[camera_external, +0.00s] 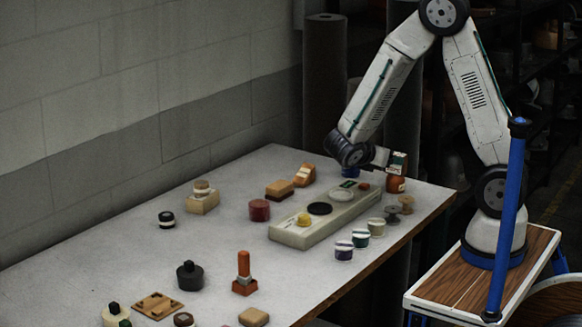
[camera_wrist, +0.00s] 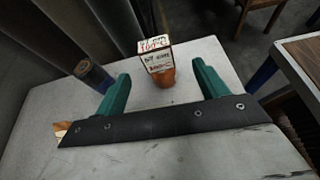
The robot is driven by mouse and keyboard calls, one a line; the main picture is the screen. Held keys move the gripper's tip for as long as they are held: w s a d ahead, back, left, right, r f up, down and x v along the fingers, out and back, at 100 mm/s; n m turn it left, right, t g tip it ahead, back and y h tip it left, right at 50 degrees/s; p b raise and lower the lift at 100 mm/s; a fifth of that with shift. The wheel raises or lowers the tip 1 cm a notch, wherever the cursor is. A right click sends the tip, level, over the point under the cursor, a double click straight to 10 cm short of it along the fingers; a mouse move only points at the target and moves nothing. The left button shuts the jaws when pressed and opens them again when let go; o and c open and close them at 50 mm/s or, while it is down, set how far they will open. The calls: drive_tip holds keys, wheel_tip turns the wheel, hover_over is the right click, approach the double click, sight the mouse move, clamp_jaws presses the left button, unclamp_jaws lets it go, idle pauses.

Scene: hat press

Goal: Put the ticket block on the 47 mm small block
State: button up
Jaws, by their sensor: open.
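A small boxy block with a handwritten label, which looks like the ticket block (camera_external: 398,161), sits on or just above an orange-brown round jar (camera_external: 395,184) at the table's far right corner. In the wrist view the ticket block (camera_wrist: 156,55) shows red and black writing, too small to read surely, with the orange-brown body below it. My gripper (camera_external: 380,157) is beside it. In the wrist view my green fingers (camera_wrist: 161,72) are wide apart, with the block between and beyond them. I cannot tell which piece is the 47 mm small block.
A long pale slab (camera_external: 290,236) with coloured discs lies left of my gripper. Several small jars and spools (camera_external: 377,227) stand along the right edge. Wooden blocks (camera_external: 279,189), a dark red round piece (camera_external: 259,210) and an orange handled piece (camera_external: 244,273) are farther left.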

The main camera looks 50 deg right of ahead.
drive_tip(key=s+a+r+m+y, duration=0.4)
drive_tip(key=s+r+m+y, duration=0.2)
drive_tip(key=s+m, duration=0.2)
drive_tip(key=s+a+r+m+t+y, duration=0.1)
drive_tip(key=s+a+r+m+y, duration=0.4)
drive_tip(key=s+m, duration=0.4)
drive_tip(key=s+r+y, duration=0.1)
drive_tip(key=s+y, duration=0.1)
drive_tip(key=s, duration=0.1)
drive_tip(key=shift+r+t, duration=0.3)
